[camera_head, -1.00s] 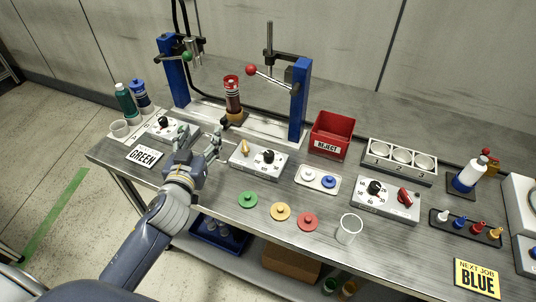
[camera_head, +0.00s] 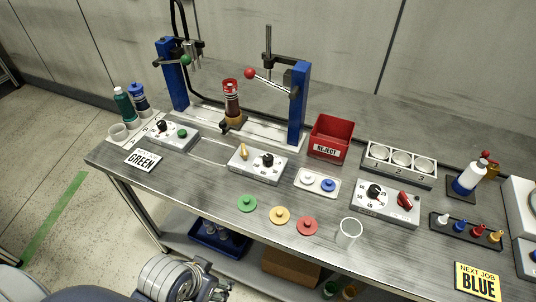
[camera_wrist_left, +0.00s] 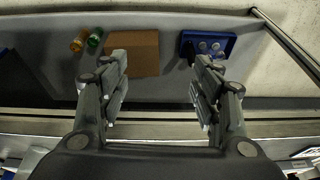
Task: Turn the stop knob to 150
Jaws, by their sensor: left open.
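Three grey control boxes on the bench each carry a black knob. The left box has a black knob (camera_head: 162,125) and a green button (camera_head: 182,132). The middle box has a black knob (camera_head: 267,160) and a yellow lever (camera_head: 244,151). The right box has a black knob (camera_head: 374,191) and a red switch (camera_head: 404,200). The dial numbers are too small to tell which is the stop knob. My left gripper (camera_wrist_left: 160,95) is open and empty, low in front of the bench edge, away from every knob. My right gripper is not in view.
A press with blue posts (camera_head: 299,100) stands behind the boxes. A red reject bin (camera_head: 331,136), green, yellow and red discs and a clear cup (camera_head: 348,232) are on the bench. The lower shelf holds a blue tray (camera_wrist_left: 208,47) and a cardboard box (camera_wrist_left: 132,53).

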